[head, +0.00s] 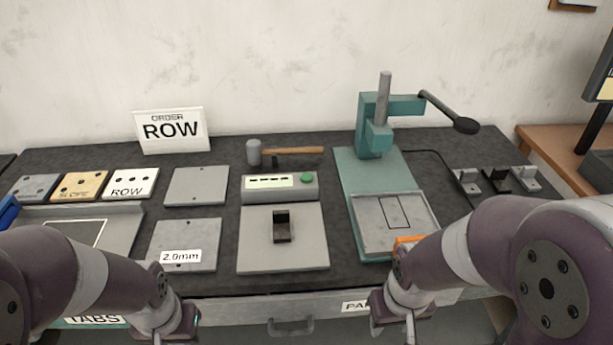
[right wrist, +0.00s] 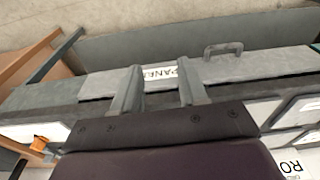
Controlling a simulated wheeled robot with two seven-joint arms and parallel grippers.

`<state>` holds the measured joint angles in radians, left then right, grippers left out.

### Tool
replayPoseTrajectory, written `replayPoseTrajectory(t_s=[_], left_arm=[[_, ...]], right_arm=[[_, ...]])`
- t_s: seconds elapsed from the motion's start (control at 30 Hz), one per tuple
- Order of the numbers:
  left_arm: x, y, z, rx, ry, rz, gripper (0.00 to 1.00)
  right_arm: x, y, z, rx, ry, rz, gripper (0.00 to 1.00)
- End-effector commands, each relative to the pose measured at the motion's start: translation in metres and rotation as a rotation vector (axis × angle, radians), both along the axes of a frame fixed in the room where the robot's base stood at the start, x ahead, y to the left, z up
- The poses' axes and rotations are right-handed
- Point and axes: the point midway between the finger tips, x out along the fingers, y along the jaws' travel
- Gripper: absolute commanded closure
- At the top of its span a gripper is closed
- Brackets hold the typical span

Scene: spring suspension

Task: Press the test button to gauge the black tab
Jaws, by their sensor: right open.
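The grey gauge box (head: 256,196) stands mid-bench, with a pale display (head: 269,181) showing dashes and a green test button (head: 307,179) at its right end. The black tab (head: 282,229) sits on the grey plate (head: 310,255) in front of the box. My right gripper (head: 408,326) is low at the bench's front edge, right of that plate and clear of the button. In the right wrist view its fingers (right wrist: 160,88) are apart with nothing between them. My left gripper (head: 182,332) is at the bottom edge, its fingertips mostly out of frame.
A green press (head: 377,140) with a lever stands right of the gauge. A hammer (head: 285,152) lies behind it. Flat plates (head: 196,186), one labelled 2.0mm (head: 181,256), lie left. A drawer handle (head: 291,327) juts out in front.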

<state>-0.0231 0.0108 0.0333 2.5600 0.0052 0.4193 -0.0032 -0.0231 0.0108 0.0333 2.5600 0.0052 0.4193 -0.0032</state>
Motion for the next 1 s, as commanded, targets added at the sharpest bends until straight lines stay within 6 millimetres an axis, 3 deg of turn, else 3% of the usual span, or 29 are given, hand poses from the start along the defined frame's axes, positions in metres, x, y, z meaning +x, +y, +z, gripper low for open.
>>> replayPoseTrajectory(t_s=[0.1, 0.2, 0.23, 1.0], left_arm=[[0.0, 0.0, 0.0, 0.0, 0.0, 0.0, 1.0], [0.0, 0.0, 0.0, 0.0, 0.0, 0.0, 1.0], [0.0, 0.0, 0.0, 0.0, 0.0, 0.0, 1.0], [0.0, 0.0, 0.0, 0.0, 0.0, 0.0, 1.0]], right_arm=[[0.0, 0.0, 0.0, 0.0, 0.0, 0.0, 0.61], [0.0, 0.0, 0.0, 0.0, 0.0, 0.0, 0.93], [0.0, 0.0, 0.0, 0.0, 0.0, 0.0, 1.0], [0.0, 0.0, 0.0, 0.0, 0.0, 0.0, 1.0]])
